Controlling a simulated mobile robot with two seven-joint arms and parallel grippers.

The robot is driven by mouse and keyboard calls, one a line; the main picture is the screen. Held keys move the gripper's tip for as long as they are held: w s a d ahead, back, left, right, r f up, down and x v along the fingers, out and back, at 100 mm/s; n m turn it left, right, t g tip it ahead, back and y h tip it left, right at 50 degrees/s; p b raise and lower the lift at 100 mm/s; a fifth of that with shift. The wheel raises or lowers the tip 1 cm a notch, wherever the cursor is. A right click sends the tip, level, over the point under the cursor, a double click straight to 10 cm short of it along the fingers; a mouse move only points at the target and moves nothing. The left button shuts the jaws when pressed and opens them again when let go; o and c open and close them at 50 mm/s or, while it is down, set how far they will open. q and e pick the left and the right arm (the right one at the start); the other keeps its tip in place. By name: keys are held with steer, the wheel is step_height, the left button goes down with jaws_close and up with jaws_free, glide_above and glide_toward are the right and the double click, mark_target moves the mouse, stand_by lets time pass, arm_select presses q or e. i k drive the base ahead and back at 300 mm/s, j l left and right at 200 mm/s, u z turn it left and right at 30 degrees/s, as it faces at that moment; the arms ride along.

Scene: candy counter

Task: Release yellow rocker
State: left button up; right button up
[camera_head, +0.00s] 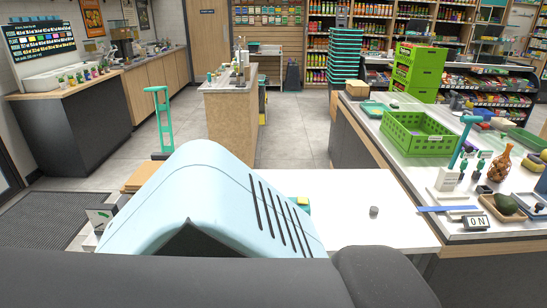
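A small yellow piece (302,201) shows on a teal item at the right edge of the pale-blue shell in front of me. It may be the yellow rocker, but it is too small and too covered to tell. I cannot see whether it is pressed or held. Neither my left nor my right gripper shows in the head view. Large pale-blue and dark parts, apparently my own, hide the lower middle and much of the table.
A white table (375,215) lies ahead with a small grey cylinder (374,211) on it. The right counter holds a green crate (418,134), a vase (501,163) and an ON sign (477,222). Teal baskets (345,60) stand behind. Floor (300,138) is open beyond the table.

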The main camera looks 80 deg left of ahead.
mark_target(300, 199)
steer(key=u, duration=2.45)
